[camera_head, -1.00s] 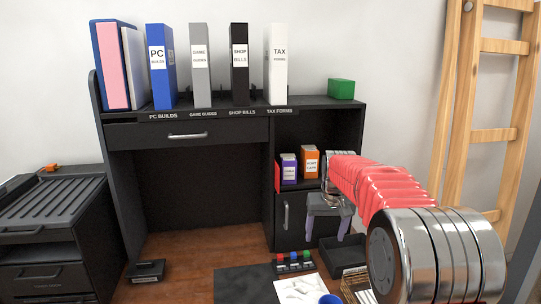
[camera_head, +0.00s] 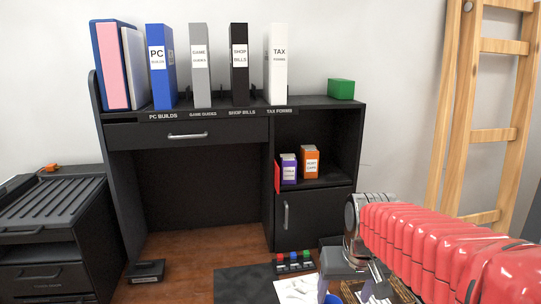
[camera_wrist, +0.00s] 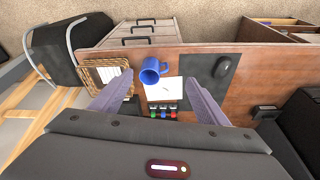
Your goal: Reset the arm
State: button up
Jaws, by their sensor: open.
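My red segmented arm (camera_head: 420,245) reaches in from the lower right of the head view. My gripper (camera_head: 355,278) is low at the desk's right side in the head view, partly cut off by the lower edge. In the wrist view, the two purple-grey fingers of my gripper (camera_wrist: 160,100) are spread wide apart with nothing held between them. The fingers are above the desk (camera_wrist: 200,62). A blue mug (camera_wrist: 151,70) and a white paper pad (camera_wrist: 165,90) show beyond and between them.
A wicker basket (camera_wrist: 103,75), a dark mat (camera_wrist: 207,72) with a mouse (camera_wrist: 224,67), and small coloured items (camera_wrist: 162,112) are on the desk. A black hutch (camera_head: 235,115) holds several binders. A wooden ladder (camera_head: 490,134) leans at the right. A black drawer unit (camera_head: 50,235) stands left.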

jog(key=s+r+t, duration=0.1)
jog(key=s+t, duration=0.1)
jog(key=s, duration=1.3)
jog(key=shift+s+a+r+t, duration=0.15)
jog(key=shift+a+r+t, duration=0.05)
jog(key=shift+r+t, duration=0.15)
jog(key=shift+c, duration=0.3)
